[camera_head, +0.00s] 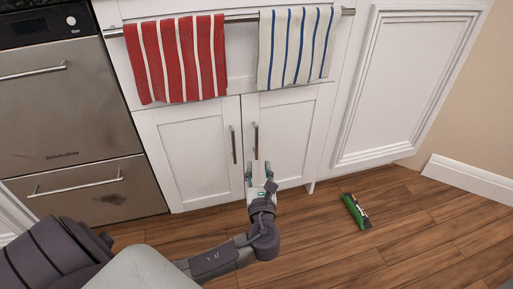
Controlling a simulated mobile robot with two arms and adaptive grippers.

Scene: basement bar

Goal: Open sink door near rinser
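The white sink cabinet has two closed doors side by side, a left door (188,155) and a right door (290,125). The left door has a vertical bar handle (234,145), and the right door has one (255,140) close to the seam. My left gripper (258,168) is in front of the right door, just below the lower end of its handle. Its two fingers are spread apart with nothing seen between them. I cannot tell whether it touches the door. My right gripper is out of view.
A steel dishwasher (60,115) stands to the left. A red striped towel (183,60) and a blue striped towel (295,48) hang from a rail above the doors. A green object (354,211) lies on the wooden floor at right.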

